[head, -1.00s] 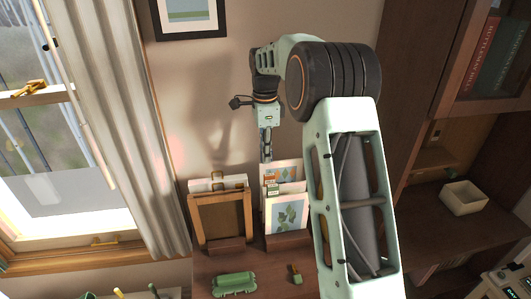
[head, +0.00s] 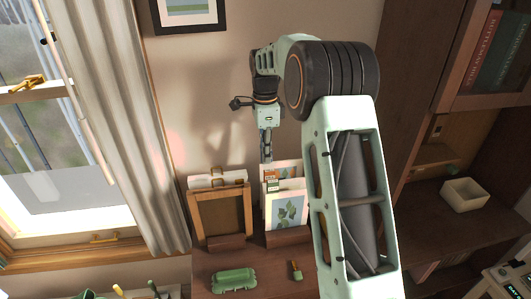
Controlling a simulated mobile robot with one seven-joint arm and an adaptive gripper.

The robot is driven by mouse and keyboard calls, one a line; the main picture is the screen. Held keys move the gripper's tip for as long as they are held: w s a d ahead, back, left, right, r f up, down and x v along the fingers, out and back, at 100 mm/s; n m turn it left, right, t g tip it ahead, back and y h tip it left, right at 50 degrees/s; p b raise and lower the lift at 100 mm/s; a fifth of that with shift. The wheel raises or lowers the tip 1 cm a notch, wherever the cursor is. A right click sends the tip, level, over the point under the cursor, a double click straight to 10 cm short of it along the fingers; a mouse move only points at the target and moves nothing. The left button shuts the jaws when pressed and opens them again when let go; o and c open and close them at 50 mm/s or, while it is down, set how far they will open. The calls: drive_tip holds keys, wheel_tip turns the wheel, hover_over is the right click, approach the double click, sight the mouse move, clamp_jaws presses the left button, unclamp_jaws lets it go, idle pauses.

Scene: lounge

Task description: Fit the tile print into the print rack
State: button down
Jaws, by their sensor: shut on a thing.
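My gripper (head: 267,159) points down at the back of the desk and is shut on the top edge of the tile print (head: 271,177). This is a pale sheet with small orange and dark patches, standing upright. The print rack (head: 287,238) is a low dark wooden block under these prints. I cannot tell whether the tile print's lower edge is inside a slot.
A green case (head: 233,279) and a small green-and-brown item (head: 296,270) lie in front.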

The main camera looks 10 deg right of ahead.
drive_tip(key=shift+f+b, duration=0.95)
drive_tip(key=shift+f, duration=0.85)
drive_tip(key=c, duration=1.9)
unclamp_jaws()
drive_tip(key=shift+r, duration=0.1)
drive_tip(key=shift+r+p, duration=2.55)
drive_tip(key=shift+r, duration=0.4)
